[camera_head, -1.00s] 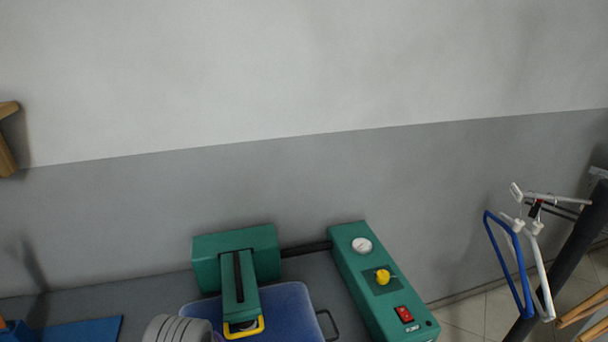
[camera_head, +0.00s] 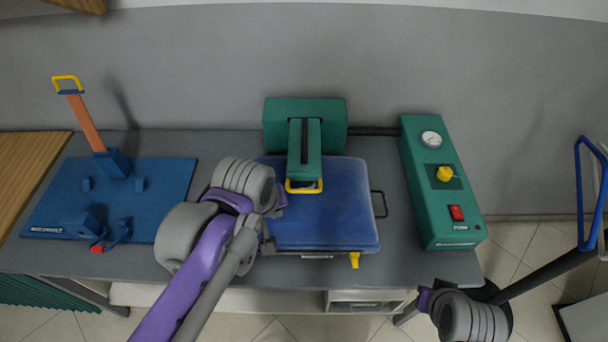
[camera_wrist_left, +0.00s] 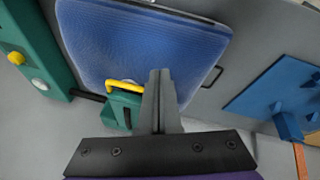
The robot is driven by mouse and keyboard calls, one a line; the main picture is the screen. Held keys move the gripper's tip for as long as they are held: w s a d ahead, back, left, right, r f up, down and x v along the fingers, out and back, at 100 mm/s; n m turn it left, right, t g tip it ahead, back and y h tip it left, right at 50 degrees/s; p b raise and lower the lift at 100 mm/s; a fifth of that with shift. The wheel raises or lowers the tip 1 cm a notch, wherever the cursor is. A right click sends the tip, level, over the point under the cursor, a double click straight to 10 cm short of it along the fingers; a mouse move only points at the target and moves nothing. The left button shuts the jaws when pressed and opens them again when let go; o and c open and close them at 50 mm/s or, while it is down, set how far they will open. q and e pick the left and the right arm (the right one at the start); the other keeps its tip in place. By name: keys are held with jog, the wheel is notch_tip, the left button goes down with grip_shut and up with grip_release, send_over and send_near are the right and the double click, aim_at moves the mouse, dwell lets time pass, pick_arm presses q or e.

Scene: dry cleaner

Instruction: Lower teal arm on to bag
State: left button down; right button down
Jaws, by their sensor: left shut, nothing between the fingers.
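The teal arm (camera_head: 305,150) reaches forward from a teal block at the back of the table. Its yellow handle (camera_head: 304,187) is over the rear left part of a flat blue piece, apparently the bag (camera_head: 335,215). I cannot tell whether arm and bag touch.
A teal control box (camera_head: 440,185) with gauge, yellow knob and red switch stands right of the bag. A blue board (camera_head: 160,190) with an upright orange lever (camera_head: 87,125) is on the left. A blue hanger (camera_head: 580,195) hangs at far right.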

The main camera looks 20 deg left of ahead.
pick_arm(q)
jog(key=w+d+r+n+g, duration=0.3)
jog(key=w+r+n, duration=0.5)
jog(key=r+n, duration=0.45)
jog(key=n+b, duration=0.2)
send_over(301, 202)
notch_tip(301, 202, down, 14)
jog(key=shift+w+f, duration=0.1)
pick_arm(e)
jog(key=shift+s+f, duration=0.2)
jog(key=shift+f, duration=0.4)
jog(key=shift+s+f, duration=0.2)
jog(key=shift+f, duration=0.4)
